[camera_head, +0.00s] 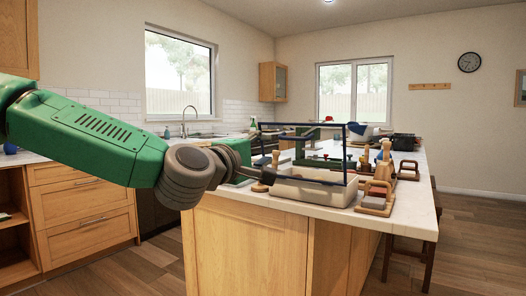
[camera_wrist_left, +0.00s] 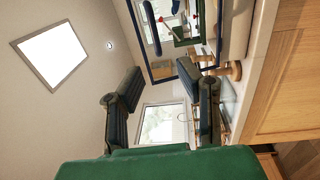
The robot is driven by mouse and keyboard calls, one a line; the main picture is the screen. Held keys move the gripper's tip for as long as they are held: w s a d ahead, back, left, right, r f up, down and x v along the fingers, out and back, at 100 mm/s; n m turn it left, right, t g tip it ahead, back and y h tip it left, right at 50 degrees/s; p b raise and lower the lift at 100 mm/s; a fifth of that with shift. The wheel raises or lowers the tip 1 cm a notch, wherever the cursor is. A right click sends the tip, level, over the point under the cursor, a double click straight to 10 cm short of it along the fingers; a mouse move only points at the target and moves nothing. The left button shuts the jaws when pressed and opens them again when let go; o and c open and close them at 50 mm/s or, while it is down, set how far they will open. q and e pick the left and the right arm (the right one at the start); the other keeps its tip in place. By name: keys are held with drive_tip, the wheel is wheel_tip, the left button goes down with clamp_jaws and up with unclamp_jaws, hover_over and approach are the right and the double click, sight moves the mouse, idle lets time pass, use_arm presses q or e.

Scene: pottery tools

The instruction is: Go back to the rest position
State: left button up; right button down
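My left arm comes in from the left in the head view, green with a grey wrist. My left gripper (camera_head: 258,174) is at the near left end of the island counter, partly hidden behind the wrist. In the left wrist view the two dark fingers of the left gripper (camera_wrist_left: 165,100) stand well apart, with only wall and window between them. It holds nothing that I can see. My right gripper is in neither view.
The counter (camera_head: 405,212) carries a pale tray (camera_head: 312,190) beside my left gripper, under a dark blue frame (camera_head: 346,155). A wooden tool holder (camera_head: 376,198) stands to its right. Several tools lie farther back. Floor is open at right (camera_head: 480,245).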

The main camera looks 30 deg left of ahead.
use_arm(q)
drive_tip(key=s+d+f+m+g+p, duration=0.1)
drive_tip(key=d+f+m+g+p, duration=0.15)
drive_tip(key=f, duration=0.95)
drive_tip(key=s+d+f+m+g+p, duration=0.15)
drive_tip(key=f+m+g, duration=0.25)
drive_tip(key=f, duration=0.8)
drive_tip(key=s+d+f+m+g+p, duration=0.15)
drive_tip(key=s+f+m+g, duration=0.35)
drive_tip(key=s+f, duration=0.8)
drive_tip(key=s+a+f+m+g+p, duration=0.1)
drive_tip(key=s+a+f+m+g, duration=0.1)
drive_tip(key=s+f, duration=0.4)
drive_tip(key=s+a+f+m+g+y+p, duration=0.1)
drive_tip(key=s+f+m+g, duration=0.3)
drive_tip(key=s, duration=1.1)
wheel_tip(320, 180, down, 3)
drive_tip(key=shift+s+a+f+g+p, duration=0.15)
drive_tip(key=shift+a+g+p, duration=0.2)
drive_tip(key=shift+a+p, duration=0.35)
drive_tip(key=shift+d, duration=0.1)
